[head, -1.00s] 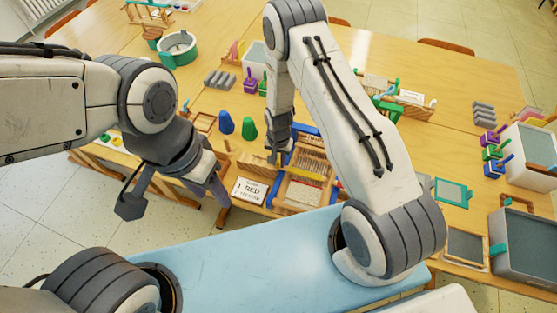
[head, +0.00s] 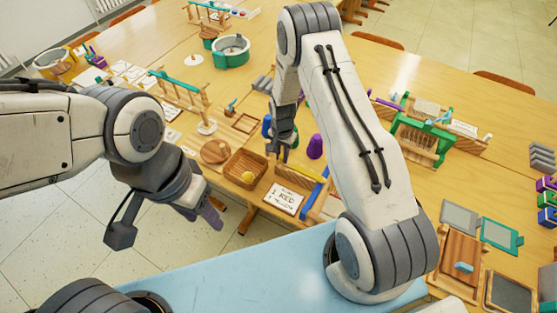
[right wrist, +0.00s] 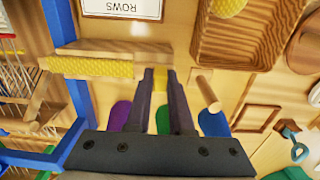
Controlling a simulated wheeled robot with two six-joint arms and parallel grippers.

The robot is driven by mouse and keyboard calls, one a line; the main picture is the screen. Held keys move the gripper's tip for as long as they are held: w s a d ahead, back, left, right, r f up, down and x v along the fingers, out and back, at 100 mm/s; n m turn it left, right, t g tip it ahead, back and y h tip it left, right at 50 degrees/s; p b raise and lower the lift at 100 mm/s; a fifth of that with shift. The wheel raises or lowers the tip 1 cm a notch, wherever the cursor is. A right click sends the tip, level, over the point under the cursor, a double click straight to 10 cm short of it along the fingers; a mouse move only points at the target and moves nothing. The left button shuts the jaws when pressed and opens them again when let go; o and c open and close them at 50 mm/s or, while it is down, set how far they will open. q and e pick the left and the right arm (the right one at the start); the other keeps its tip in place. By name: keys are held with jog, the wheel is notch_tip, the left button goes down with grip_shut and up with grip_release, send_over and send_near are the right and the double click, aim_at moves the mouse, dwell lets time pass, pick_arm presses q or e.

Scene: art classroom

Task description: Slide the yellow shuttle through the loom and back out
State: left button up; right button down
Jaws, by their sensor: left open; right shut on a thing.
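The yellow shuttle (right wrist: 92,68), a wooden stick with a yellow yarn winding, shows in the right wrist view. Its right end is at the fingertips of my right gripper (right wrist: 162,74), which is shut on it. The yellow winding overlaps the blue side bar of the loom (right wrist: 57,22); how far in it reaches is unclear. The loom's threads are at the left edge of that view. In the head view my right gripper (head: 282,152) is above the table, left of the loom, which my right arm mostly hides. My left gripper (head: 205,212) is open and empty, off the table's front edge.
A purple cone (head: 315,147) and a blue cone (head: 267,126) stand behind my right gripper. A green loom (head: 420,140) stands further right.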

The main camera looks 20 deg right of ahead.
jog(key=shift+w+a, duration=0.15)
jog(key=shift+w, duration=0.05)
jog(key=c, duration=0.8)
grip_release()
jog(key=shift+c, duration=0.2)
jog(key=shift+o, duration=0.2)
jog(key=shift+w+a, duration=0.1)
jog(key=shift+a, duration=0.05)
notch_tip(320, 180, up, 10)
jog(key=shift+f+b, duration=0.15)
jog(key=shift+b, duration=1.05)
jog(key=shift+r, duration=0.4)
